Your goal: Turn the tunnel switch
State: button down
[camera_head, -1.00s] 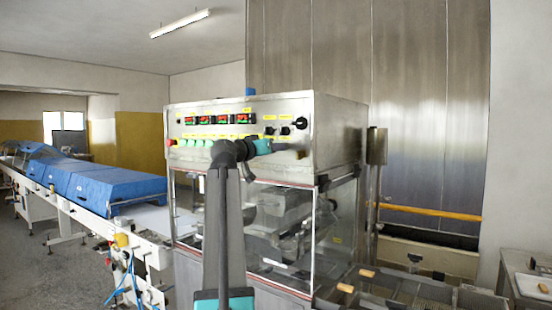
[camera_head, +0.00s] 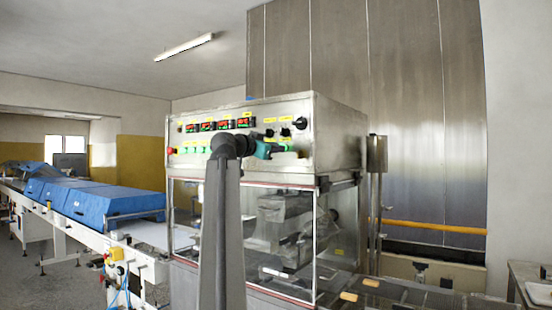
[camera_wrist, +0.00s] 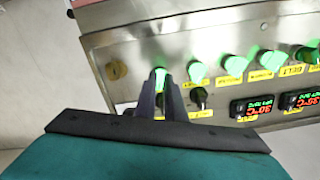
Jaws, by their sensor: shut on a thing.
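The steel control panel (camera_head: 214,161) on the machine's front carries a row of lit green switches. My gripper (camera_head: 276,149) is at the right part of that row in the head view. In the wrist view the panel is upside down, and my gripper (camera_wrist: 161,88) is shut on the lit green switch (camera_wrist: 160,75) at the left end of the row. The label of this switch is hidden behind the fingers, so I cannot read whether it says tunnel. A black knob (camera_wrist: 198,97) is close beside the right finger.
Other green switches (camera_wrist: 234,65) line the panel. Red-and-green displays (camera_head: 192,127) and a large black knob (camera_head: 301,123) sit higher up. A red button (camera_head: 171,150) is at the panel's left. Clear guard windows (camera_head: 278,240) are below. A blue-covered conveyor (camera_head: 110,200) stands left.

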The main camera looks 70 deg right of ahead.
jog(key=shift+m+b, duration=1.1)
jog(key=shift+b, duration=0.1)
jog(key=c, duration=1.8)
grip_release()
jog(key=shift+c, duration=0.2)
jog(key=shift+a, duration=0.15)
jog(key=v, duration=1.3)
jog(key=shift+a+b, duration=0.25)
jog(key=shift+b, duration=0.2)
jog(key=shift+w, duration=0.15)
